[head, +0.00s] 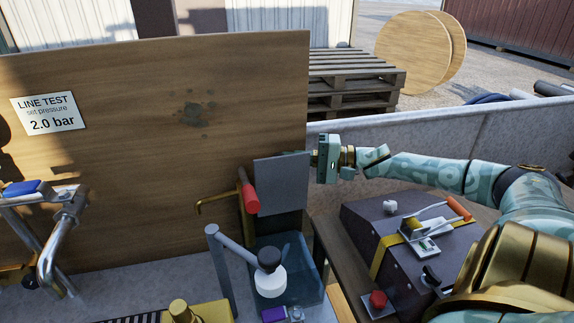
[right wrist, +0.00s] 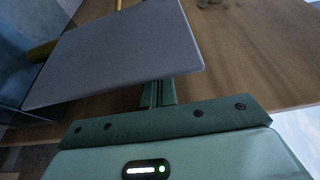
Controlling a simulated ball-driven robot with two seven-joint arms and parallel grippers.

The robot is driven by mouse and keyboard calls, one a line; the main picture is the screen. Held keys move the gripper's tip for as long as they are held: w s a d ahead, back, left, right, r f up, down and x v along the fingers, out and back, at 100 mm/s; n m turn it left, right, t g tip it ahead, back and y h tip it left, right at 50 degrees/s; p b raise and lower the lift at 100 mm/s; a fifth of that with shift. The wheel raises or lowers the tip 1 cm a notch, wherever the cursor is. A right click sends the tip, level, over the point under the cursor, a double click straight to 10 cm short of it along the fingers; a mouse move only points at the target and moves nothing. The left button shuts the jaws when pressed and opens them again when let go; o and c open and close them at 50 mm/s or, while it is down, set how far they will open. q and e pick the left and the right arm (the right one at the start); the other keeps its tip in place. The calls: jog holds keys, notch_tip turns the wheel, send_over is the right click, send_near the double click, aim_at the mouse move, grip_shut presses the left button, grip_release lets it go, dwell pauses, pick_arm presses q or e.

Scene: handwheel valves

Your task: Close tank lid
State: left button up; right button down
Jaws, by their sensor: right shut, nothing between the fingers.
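The tank (head: 312,268) is a clear bluish box at the lower middle of the head view, and its top is open. Its lid, a flat grey plate (head: 280,183), stands raised, close to upright, above the tank's back. The lid also fills much of the right wrist view (right wrist: 120,52). My right gripper (head: 316,158) is at the lid's upper right edge, its fingers shut and empty. In the right wrist view the fingers (right wrist: 158,92) reach partly behind the lid's edge; I cannot tell whether they touch it. My left gripper is not in view.
A red-handled lever (head: 250,198) and brass pipe stand left of the lid. A dark box (head: 375,225) with switches lies right, below my right arm. A wooden board (head: 150,130) rises behind.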

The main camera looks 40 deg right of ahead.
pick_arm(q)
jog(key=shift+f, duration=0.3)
pick_arm(e)
jog(key=shift+w+a, duration=0.35)
jog(key=shift+a, duration=0.05)
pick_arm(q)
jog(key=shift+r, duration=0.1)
pick_arm(e)
jog(key=shift+r, duration=0.1)
